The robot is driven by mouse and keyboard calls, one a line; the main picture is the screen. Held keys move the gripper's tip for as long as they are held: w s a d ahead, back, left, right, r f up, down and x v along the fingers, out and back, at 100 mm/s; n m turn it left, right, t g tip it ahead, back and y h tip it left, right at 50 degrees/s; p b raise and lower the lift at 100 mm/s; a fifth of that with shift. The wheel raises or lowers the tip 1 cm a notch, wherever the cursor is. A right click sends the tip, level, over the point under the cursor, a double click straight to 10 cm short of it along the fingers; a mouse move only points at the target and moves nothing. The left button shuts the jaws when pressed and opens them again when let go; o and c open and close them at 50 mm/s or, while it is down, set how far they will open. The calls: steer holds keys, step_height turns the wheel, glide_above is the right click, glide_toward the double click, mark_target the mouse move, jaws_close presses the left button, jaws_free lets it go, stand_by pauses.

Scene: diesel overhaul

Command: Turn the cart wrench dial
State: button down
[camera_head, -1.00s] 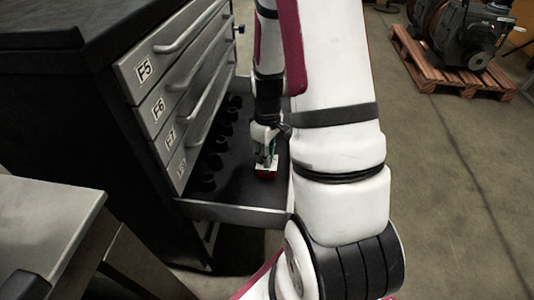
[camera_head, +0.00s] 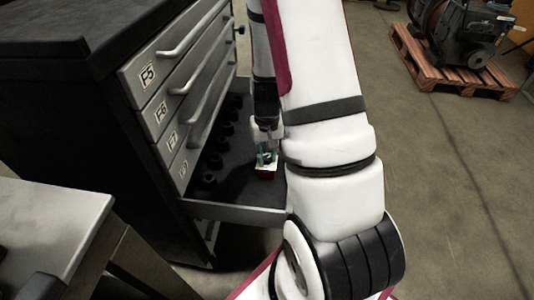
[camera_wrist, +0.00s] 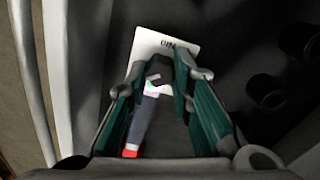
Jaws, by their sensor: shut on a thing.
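A white card (camera_wrist: 150,42) with dark lettering, too small to read, lies beyond the fingertips. In the head view, a small red-and-white piece shows just below the gripper. The dial's markings cannot be made out.
Several black sockets (camera_head: 209,180) stand in a row along the drawer's left side. Closed drawers with bar handles (camera_head: 185,42) rise above it. A grey table (camera_head: 50,225) is at the lower left. An engine on a wooden pallet (camera_head: 450,72) stands far right on open floor.

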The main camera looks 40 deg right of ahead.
mark_target(267, 158)
steer(key=shift+m, duration=0.5)
steer(key=c, duration=1.4)
jaws_free()
step_height(267, 158, up, 12)
steer(key=shift+a, duration=0.1)
